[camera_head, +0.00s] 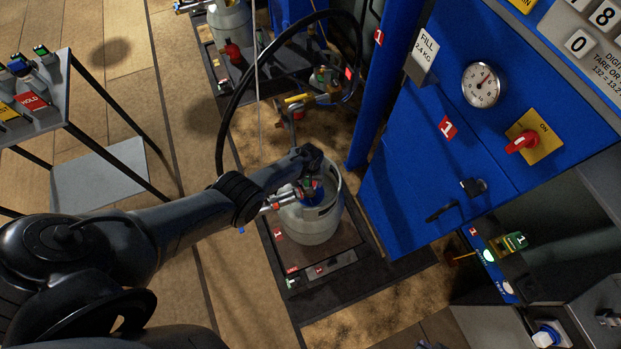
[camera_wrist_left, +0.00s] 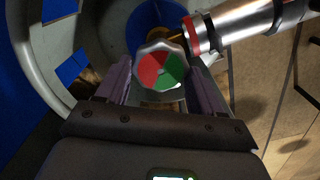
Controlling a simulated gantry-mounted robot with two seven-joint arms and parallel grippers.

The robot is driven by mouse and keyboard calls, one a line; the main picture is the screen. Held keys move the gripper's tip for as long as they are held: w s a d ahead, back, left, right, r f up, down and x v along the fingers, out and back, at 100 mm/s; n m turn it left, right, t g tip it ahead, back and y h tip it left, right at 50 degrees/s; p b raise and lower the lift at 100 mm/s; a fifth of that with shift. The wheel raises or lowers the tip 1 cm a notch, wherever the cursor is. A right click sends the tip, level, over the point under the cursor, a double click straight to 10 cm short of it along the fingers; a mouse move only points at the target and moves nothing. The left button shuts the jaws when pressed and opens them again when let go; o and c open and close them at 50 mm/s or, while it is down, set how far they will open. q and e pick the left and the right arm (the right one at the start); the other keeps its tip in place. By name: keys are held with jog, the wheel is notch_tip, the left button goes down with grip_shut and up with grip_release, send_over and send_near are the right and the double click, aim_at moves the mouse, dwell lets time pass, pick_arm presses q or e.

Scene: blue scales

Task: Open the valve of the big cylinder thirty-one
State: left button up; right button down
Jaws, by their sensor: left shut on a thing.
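The big grey gas cylinder (camera_head: 308,228) stands upright on a scale platform, inside a cut-out collar. No number thirty-one is readable on it. My left gripper (camera_head: 309,184) reaches down into the collar from the left. In the left wrist view, the red-and-green valve knob (camera_wrist_left: 160,68) sits between the two purple-grey fingers of my left gripper (camera_wrist_left: 162,84), which are shut on it. The collar (camera_wrist_left: 28,75) curves around on the left. A silver coupling (camera_wrist_left: 240,22) with a red ring joins beside the knob. My right gripper is not in view.
A black hose (camera_head: 222,115) arches behind my arm. The blue cabinet (camera_head: 410,165) with a gauge (camera_head: 481,85) and a red switch (camera_head: 522,142) stands close on the right. Another cylinder (camera_head: 230,22) stands at the back. A small table (camera_head: 98,175) is at the left.

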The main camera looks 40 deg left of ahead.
pick_arm(q)
jog(key=n, duration=0.3)
jog(key=shift+n, duration=0.3)
jog(key=shift+s+n, duration=0.1)
jog(key=shift+n, duration=1.8)
jog(key=shift+a, duration=0.1)
jog(key=o, duration=1)
jog(key=shift+o, duration=0.2)
